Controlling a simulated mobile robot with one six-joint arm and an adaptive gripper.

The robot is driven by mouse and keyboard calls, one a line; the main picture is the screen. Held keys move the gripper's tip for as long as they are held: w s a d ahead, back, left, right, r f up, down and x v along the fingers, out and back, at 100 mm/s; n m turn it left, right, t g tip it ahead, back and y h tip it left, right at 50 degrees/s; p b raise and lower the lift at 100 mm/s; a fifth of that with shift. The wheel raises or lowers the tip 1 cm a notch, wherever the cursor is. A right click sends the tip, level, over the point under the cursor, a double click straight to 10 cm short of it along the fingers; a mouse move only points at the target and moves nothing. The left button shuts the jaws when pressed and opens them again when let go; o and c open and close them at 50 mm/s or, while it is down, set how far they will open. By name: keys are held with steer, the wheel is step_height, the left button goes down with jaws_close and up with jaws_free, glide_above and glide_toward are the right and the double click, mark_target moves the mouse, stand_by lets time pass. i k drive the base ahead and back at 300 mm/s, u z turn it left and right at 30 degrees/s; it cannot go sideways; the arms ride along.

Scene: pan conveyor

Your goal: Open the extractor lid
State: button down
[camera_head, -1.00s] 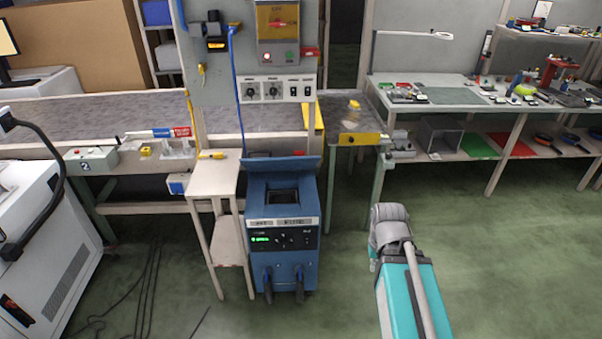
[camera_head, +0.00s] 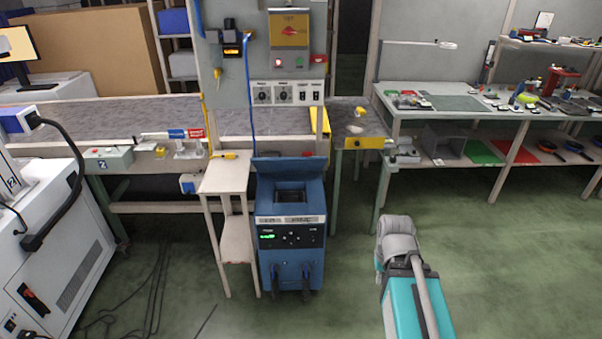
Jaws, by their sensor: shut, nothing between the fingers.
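A blue floor-standing machine (camera_head: 290,222), which looks like the extractor, stands in the middle. It has a front panel with a green display and dark hoses or handles low on its front. A blue panel, seemingly its lid (camera_head: 288,168), stands raised at the back of its top. In front of that panel is a dark rectangular recess. My arm shows at the lower right, to the right of the machine and apart from it. My gripper is out of view.
A small wooden stand (camera_head: 228,181) is close to the machine's left side. A conveyor (camera_head: 120,119) runs behind. A white cabinet (camera_head: 50,215) stands at the left, with cables on the floor beside it. A workbench (camera_head: 465,110) is at the right. Green floor (camera_head: 350,270) in front is open.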

mark_target(280, 164)
steer(key=k, duration=1.1)
steer(key=z, duration=0.45)
steer(key=i, duration=1.7)
steer(key=u, duration=0.2)
